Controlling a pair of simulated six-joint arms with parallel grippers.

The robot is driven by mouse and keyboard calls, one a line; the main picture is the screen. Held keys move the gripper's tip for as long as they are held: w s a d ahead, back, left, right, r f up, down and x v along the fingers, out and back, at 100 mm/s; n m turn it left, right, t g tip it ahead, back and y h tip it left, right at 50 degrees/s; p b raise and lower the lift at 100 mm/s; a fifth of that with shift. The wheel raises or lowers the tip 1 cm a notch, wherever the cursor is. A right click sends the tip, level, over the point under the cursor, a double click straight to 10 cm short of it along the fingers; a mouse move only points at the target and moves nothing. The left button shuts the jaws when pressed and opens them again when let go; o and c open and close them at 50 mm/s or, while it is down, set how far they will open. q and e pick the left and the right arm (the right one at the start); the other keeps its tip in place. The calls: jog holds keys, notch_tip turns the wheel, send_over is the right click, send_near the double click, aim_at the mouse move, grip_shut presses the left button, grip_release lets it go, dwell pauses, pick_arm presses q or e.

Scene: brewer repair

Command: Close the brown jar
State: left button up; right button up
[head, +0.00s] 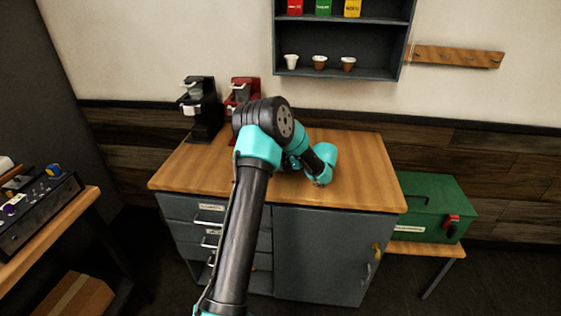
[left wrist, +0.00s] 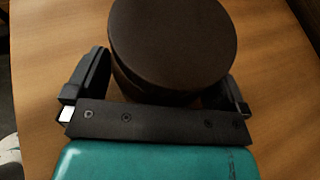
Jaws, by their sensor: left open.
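In the left wrist view a dark brown round thing, apparently the brown jar (left wrist: 172,38), stands on the wooden top. Its broad flat disc faces the camera, with a darker side below it. I cannot tell whether this disc is a lid seated on the jar. My left gripper (left wrist: 166,72) is open, with one finger on each side of the jar. A gap shows at the left finger; contact at the right is unclear. In the head view my arm hides the jar and the gripper's fingers.
The wooden counter (head: 355,165) has clear room at its right. A black brewer (head: 203,108) and a red brewer (head: 243,92) stand at its back left. Several cups sit on the wall shelf (head: 335,74). A green toolbox (head: 430,205) stands on a low bench at right.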

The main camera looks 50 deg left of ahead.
pick_arm(q)
jog(key=shift+c, duration=0.3)
jog(key=c, duration=1)
jog(key=shift+c, duration=0.2)
jog(key=shift+r, duration=0.1)
jog(key=shift+r, duration=1.6)
jog(key=shift+s+d+r, duration=0.15)
jog(key=s+d+r, duration=0.1)
jog(key=s+d, duration=0.9)
jog(key=d, duration=0.1)
jog(key=shift+s+d+r, duration=0.2)
jog(key=shift+d, duration=0.1)
